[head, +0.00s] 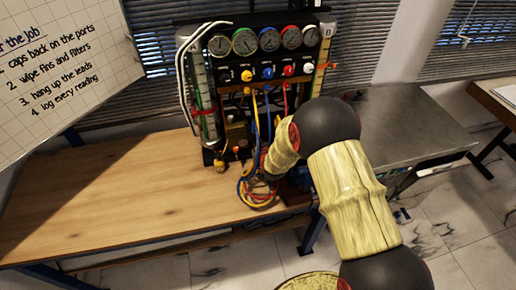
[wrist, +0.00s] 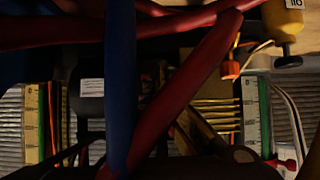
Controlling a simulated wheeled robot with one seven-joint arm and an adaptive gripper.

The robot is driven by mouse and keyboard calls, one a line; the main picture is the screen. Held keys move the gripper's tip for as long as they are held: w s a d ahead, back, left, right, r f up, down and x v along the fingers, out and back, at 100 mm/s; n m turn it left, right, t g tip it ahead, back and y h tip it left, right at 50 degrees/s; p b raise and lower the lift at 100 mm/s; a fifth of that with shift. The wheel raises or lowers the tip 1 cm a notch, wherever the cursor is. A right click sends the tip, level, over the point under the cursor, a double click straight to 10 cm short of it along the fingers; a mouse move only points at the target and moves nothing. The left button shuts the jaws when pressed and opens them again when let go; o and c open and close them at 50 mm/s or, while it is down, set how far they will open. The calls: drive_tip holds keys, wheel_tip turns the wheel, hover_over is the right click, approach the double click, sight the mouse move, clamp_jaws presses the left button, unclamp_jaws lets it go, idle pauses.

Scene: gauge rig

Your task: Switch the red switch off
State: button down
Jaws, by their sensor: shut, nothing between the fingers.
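I cannot pick out a red switch with certainty in either view. The gauge rig (head: 262,95) stands on the wooden bench, with a red knob (head: 289,71) in the row under its gauges. My arm reaches toward the rig's lower part and hides some of it. In the head view my gripper is hidden behind the arm and hoses. In the wrist view, dark parts of my gripper (wrist: 200,168) show along the bottom edge; it is shut and empty. A small red part (wrist: 286,164) shows at lower right there; I cannot tell what it is.
Red hoses (wrist: 185,85) and a blue hose (wrist: 119,80) cross close before the wrist camera. An orange fitting (wrist: 230,69) hangs at upper right. Coiled hoses (head: 246,191) lie at the rig's foot. The wooden bench (head: 120,195) is clear on the left.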

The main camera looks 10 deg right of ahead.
drive_tip(key=shift+w+t, duration=0.1)
drive_tip(key=shift+t, duration=0.2)
drive_tip(key=shift+r, duration=0.65)
